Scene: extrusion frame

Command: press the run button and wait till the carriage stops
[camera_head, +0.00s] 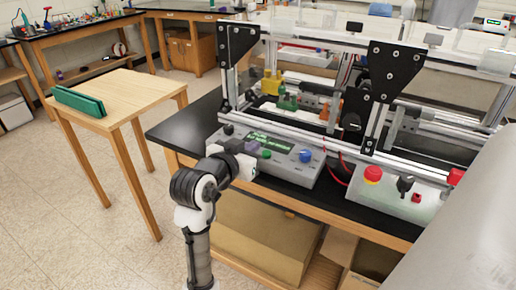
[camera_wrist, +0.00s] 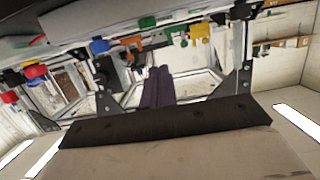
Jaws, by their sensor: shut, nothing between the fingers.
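A grey control box (camera_head: 285,172) stands at the front of the black bench, with a green display, a green button (camera_head: 266,153) and a blue knob (camera_head: 305,155). Which control is the run button cannot be read. The green button (camera_wrist: 147,22) and blue knob (camera_wrist: 101,46) also show in the upside-down wrist view. My gripper (camera_head: 250,155) is at the box's left front, beside the green button; contact cannot be judged. Its dark fingers (camera_wrist: 158,88) are together and empty in the wrist view. Behind the box is an aluminium frame (camera_head: 300,125) with rails; I cannot pick out the carriage with certainty.
A second box (camera_head: 395,192) with a red mushroom button (camera_head: 373,173) and black knob stands to the right, with red wires between the boxes. Yellow (camera_head: 270,85), green and orange parts stand inside the frame. A wooden table (camera_head: 130,95) is at the left, with open floor around it.

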